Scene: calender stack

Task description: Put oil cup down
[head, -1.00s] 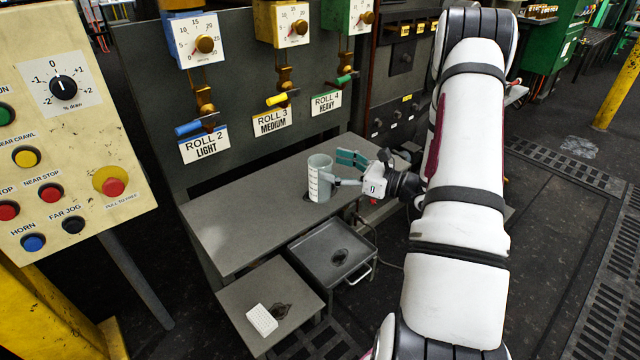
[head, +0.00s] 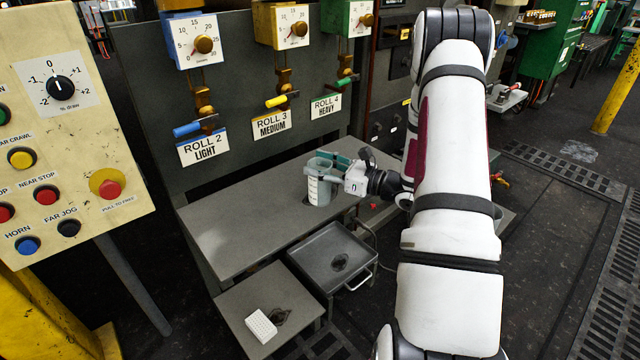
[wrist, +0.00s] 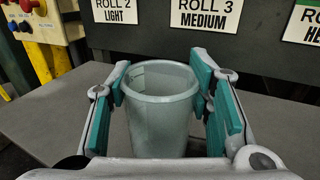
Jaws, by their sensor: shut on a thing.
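The oil cup (head: 318,190) is a pale grey-green open cup with measuring marks on its side. It stands upright at the right part of the grey bench top (head: 235,225). My gripper (head: 333,168) reaches in from the right, with teal finger pads shut on the cup's two sides. In the wrist view the cup (wrist: 160,115) sits between the pads, its rim facing up and its inside looking empty. I cannot tell whether its base touches the bench. A dark spot (head: 306,199) shows on the bench beside its base.
Below the bench are a tray with a handle (head: 330,262) and a lower shelf (head: 240,305) bearing a white block (head: 261,325). The dark panel with roll gauges (head: 225,90) stands behind. The bench's left part is clear. A button console (head: 70,130) stands left.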

